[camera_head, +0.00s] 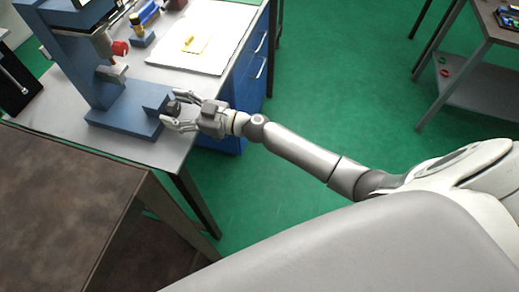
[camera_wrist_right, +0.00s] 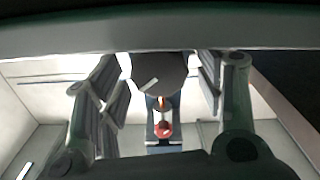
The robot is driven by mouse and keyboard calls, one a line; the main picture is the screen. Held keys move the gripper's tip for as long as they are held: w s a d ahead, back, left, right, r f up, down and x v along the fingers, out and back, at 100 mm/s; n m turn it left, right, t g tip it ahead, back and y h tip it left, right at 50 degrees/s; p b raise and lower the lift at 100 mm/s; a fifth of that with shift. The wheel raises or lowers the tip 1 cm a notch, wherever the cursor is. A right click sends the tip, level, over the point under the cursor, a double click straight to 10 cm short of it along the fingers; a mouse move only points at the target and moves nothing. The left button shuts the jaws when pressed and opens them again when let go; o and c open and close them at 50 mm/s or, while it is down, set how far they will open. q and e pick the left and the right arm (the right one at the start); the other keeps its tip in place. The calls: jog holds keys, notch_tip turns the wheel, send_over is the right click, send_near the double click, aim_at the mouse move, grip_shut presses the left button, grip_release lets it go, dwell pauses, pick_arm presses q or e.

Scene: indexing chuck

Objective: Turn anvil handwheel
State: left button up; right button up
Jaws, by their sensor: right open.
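The blue bench press stands on the light-topped bench, and its base block (camera_head: 122,110) reaches toward my right gripper. A small dark handwheel (camera_head: 172,107) sits at the base's right end. My right gripper (camera_head: 176,109) is open, its two fingers on either side of the handwheel. In the right wrist view the handwheel is a dark faceted disc (camera_wrist_right: 158,74) with a pale mark, between the gripper's fingers (camera_wrist_right: 160,92). Gaps show on both sides of it there. The press's red knob (camera_head: 120,48) is above the base. My left gripper is not in view.
The bench top (camera_head: 60,107) holds a white board (camera_head: 207,50) with a small yellow item and a blue holder (camera_head: 143,38) behind the press. A brown table (camera_head: 65,190) stands at the front left. Green floor (camera_head: 330,70) is open to the right.

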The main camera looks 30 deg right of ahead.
jog(key=shift+f+m, duration=0.1)
jog(key=shift+m, duration=0.3)
jog(key=shift+s+d+m, duration=0.1)
jog(key=shift+d+m, duration=0.1)
jog(key=shift+m, duration=0.1)
jog(key=b+v, duration=0.2)
jog(key=v, duration=0.8)
jog(key=s+d+f+m+h, duration=0.1)
jog(key=d+f+m+h, duration=0.1)
jog(key=f, duration=0.6)
jog(key=d+f+m+h+p, duration=0.1)
jog(key=d+f+h, duration=0.3)
jog(key=f, duration=0.5)
jog(key=s+d+f+m+h, duration=0.1)
jog(key=d+f+m+h, duration=0.1)
jog(key=d+f, duration=0.4)
notch_tip(320, 180, down, 2)
jog(key=shift+s+f+m+h, duration=0.2)
jog(key=shift+s+m+h, duration=0.15)
jog(key=shift+h, duration=0.25)
jog(key=shift+o, duration=0.2)
jog(key=shift+w+r, duration=0.1)
